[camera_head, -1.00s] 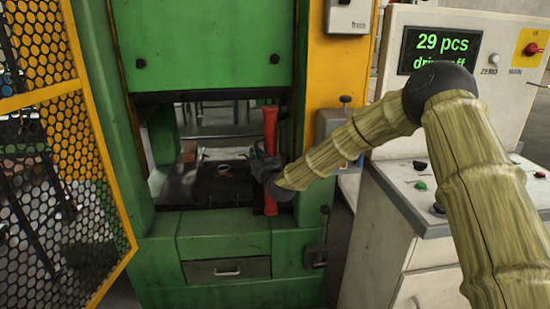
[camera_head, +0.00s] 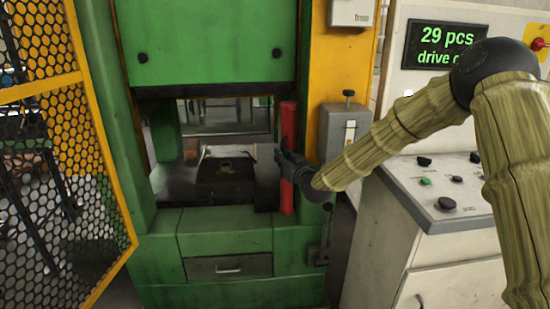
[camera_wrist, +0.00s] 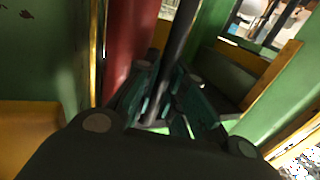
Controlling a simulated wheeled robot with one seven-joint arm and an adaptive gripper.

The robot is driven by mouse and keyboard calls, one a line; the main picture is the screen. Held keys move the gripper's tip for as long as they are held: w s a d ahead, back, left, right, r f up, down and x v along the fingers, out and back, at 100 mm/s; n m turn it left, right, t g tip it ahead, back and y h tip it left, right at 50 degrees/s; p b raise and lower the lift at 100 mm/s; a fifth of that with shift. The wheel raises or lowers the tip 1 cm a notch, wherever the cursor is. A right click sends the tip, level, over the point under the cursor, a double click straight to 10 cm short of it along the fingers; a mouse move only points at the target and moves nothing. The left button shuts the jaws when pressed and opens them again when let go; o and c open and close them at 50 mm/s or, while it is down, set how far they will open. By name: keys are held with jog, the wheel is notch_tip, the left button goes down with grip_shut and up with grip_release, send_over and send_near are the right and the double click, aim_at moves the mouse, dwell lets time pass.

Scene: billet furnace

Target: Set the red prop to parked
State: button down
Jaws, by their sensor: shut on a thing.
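The red prop (camera_head: 288,130) is a red upright bar at the right side of the press opening, beside the green right column. In the wrist view the red prop (camera_wrist: 130,45) rises at the upper left, just beyond my gripper (camera_wrist: 165,100). A dark rod runs across the middle of the wrist view.
The green press (camera_head: 205,45) has a raised upper block over a dark die (camera_head: 225,185). A yellow mesh guard door (camera_head: 60,190) stands open at left. A grey switch box (camera_head: 343,135) and a control console (camera_head: 445,190) reading "29 pcs" stand at right.

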jog(key=shift+d, duration=0.75)
jog(key=c, duration=1.8)
grip_release()
jog(key=shift+s, duration=0.1)
jog(key=shift+o, duration=0.2)
jog(key=shift+s+d+r, duration=0.1)
